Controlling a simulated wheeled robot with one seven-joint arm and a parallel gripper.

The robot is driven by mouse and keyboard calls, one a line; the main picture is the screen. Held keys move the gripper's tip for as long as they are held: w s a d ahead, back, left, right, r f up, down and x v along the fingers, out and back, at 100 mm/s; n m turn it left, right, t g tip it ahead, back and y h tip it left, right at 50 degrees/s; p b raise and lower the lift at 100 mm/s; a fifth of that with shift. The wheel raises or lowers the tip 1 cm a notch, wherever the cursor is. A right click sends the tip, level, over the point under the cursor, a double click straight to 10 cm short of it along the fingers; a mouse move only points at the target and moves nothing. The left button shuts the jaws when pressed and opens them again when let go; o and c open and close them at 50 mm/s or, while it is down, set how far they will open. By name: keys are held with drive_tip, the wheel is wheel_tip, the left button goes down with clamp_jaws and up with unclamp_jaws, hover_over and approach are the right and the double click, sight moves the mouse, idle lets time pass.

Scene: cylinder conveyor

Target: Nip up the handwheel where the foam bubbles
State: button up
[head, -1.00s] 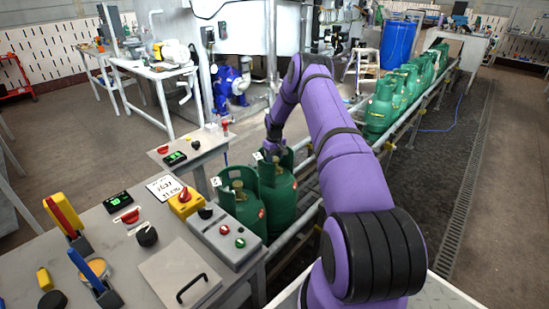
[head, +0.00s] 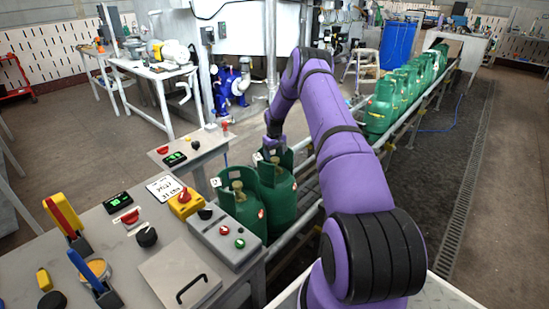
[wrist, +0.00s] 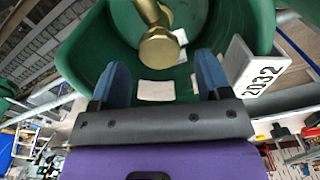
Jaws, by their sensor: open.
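Two green gas cylinders stand at the near end of the conveyor in the head view: a nearer one (head: 243,207) and one just behind it (head: 279,200). The nearer one shows a brass valve (head: 237,186) inside its collar. My gripper (head: 272,153) is at the collar of the rear cylinder, pointing down. In the wrist view my open gripper (wrist: 163,78) has its blue fingers apart, inside or over the green collar (wrist: 85,50). A brass valve (wrist: 158,46) with a hex end lies just beyond the fingertips, not between them. I cannot make out a handwheel or foam.
A white tag (wrist: 257,75) reading 2032 is close to the right finger. More green cylinders (head: 384,105) line the conveyor (head: 415,112) behind. A control bench (head: 150,245) with switches and a grey box fills the front left.

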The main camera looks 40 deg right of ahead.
wheel_tip(320, 180, up, 9)
drive_tip(key=shift+f, duration=0.15)
idle(0.4)
wheel_tip(320, 180, up, 19)
hover_over(274, 158)
drive_tip(key=s+a, duration=0.1)
drive_tip(key=a, duration=1)
drive_tip(key=s+a+r+n+t+h, duration=0.1)
drive_tip(key=s+a+r, duration=0.45)
drive_tip(key=r, duration=0.25)
drive_tip(key=s+a+r+t, duration=0.1)
drive_tip(key=s+a+r, duration=0.3)
drive_tip(key=a+r, duration=0.3)
drive_tip(key=s+a+r+t, duration=0.1)
drive_tip(key=s+a+r, duration=0.35)
drive_tip(key=s, duration=0.25)
drive_tip(key=s+a+r+t, duration=0.1)
drive_tip(key=s+a+r, duration=0.35)
drive_tip(key=s, duration=0.35)
drive_tip(key=s+a+f, duration=0.1)
drive_tip(key=s+a, duration=0.2)
drive_tip(key=s, duration=0.6)
drive_tip(key=s+a+f+t+y, duration=0.1)
drive_tip(key=s+a, duration=0.3)
drive_tip(key=s, duration=0.5)
drive_tip(key=shift+s+f+n, duration=0.4)
drive_tip(key=shift+f, duration=0.1)
